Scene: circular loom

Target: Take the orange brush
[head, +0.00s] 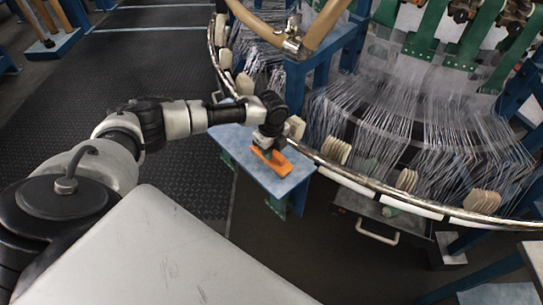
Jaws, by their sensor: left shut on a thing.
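The orange brush (277,165) is a small flat orange piece over the small blue-grey table (240,146) beside the loom. My left gripper (267,151) reaches in from the left and is above the brush, shut on it. The gripper's fingers are small and partly hidden by the wrist. I cannot tell whether the brush touches the table top. My right gripper is not in view.
The curved metal rail of the loom (345,173) runs just behind and right of the small table, with pale blocks (336,150) along it. Many threads (400,125) hang behind it. The dark floor (110,60) at left is open.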

